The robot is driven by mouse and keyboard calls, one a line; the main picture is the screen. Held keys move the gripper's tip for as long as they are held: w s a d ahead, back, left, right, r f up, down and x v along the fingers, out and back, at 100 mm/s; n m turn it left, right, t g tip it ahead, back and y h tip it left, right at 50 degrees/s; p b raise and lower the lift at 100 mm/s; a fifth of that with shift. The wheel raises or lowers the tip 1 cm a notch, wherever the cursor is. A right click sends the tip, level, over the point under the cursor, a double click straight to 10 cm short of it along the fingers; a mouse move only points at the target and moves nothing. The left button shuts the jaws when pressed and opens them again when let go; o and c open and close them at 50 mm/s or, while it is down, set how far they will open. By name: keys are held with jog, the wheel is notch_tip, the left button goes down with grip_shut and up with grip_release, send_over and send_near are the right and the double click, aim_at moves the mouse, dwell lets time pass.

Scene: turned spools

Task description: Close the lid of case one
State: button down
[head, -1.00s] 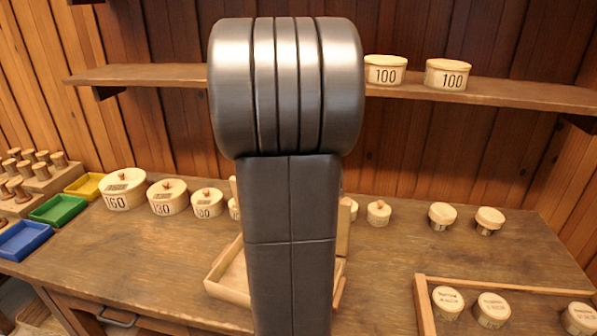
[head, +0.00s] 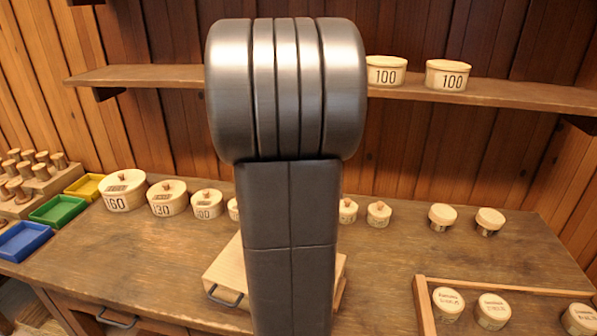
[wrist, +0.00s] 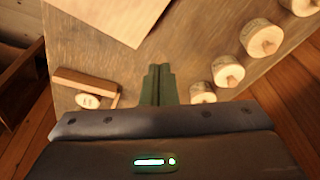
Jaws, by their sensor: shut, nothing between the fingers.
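The pale wooden case (head: 226,268) sits on the workbench, partly hidden behind my arm in the head view. Its lid appears down, with a flat top, and a dark handle (head: 224,296) shows on its front. The flat pale surface of the case also shows at the top of the wrist view (wrist: 110,15). My gripper (wrist: 158,70) is shut and empty, with its fingers together over bare bench beside the case, apart from it in the picture. My arm hides the gripper in the head view.
A row of lidded round boxes (head: 124,190) stands along the back of the bench. A wooden-edged tray (head: 500,287) with several round boxes is at right. Coloured bins (head: 58,209) are at left. A shelf (head: 150,75) crosses the back wall. The front left bench is clear.

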jog(key=shift+r, duration=0.1)
notch_tip(320, 180, up, 8)
jog(key=p, duration=0.6)
jog(key=shift+f, duration=0.3)
notch_tip(320, 180, down, 8)
jog(key=b, duration=0.6)
jog(key=shift+r, duration=0.15)
